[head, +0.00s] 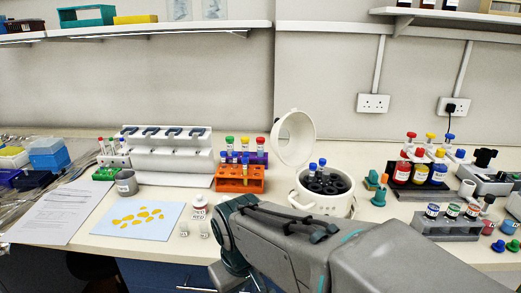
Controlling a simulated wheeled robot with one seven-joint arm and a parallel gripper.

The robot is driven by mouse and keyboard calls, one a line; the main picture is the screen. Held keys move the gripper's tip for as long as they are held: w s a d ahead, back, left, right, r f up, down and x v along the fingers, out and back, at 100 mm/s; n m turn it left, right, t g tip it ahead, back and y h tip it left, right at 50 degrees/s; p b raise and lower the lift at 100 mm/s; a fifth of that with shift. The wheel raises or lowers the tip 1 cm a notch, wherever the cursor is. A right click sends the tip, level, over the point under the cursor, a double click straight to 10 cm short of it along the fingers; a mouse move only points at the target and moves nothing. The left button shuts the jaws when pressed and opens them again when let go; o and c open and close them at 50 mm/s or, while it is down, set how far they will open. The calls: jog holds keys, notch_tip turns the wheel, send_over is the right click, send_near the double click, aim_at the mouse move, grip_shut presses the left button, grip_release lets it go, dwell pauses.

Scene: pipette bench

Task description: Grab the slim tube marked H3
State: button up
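No label reading H3 can be made out at this size, so I cannot tell which slim tube it is. Slim blue-capped tubes (322,168) stand upright in the open white centrifuge (325,203), right of centre. More capped tubes (245,160) stand in and behind the orange rack (239,184), at the middle of the bench. Another small group of slim tubes (113,146) with red and green caps stands at the left. My grey arm covers the lower middle of the view. My gripper's fingers do not show.
A white pipette stand (170,160) is behind a grey cup (126,183). A blue sheet with yellow pieces (138,218) and a paper (60,210) lie at the left. Bottles in racks (447,228) crowd the right. The centrifuge lid (293,138) stands raised. Shelves hang above.

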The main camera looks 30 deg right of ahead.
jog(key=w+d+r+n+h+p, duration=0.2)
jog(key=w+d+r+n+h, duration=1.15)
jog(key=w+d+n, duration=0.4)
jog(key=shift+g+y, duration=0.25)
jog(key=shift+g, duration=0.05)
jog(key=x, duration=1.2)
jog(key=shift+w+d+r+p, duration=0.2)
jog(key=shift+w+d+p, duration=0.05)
jog(key=shift+p, duration=0.15)
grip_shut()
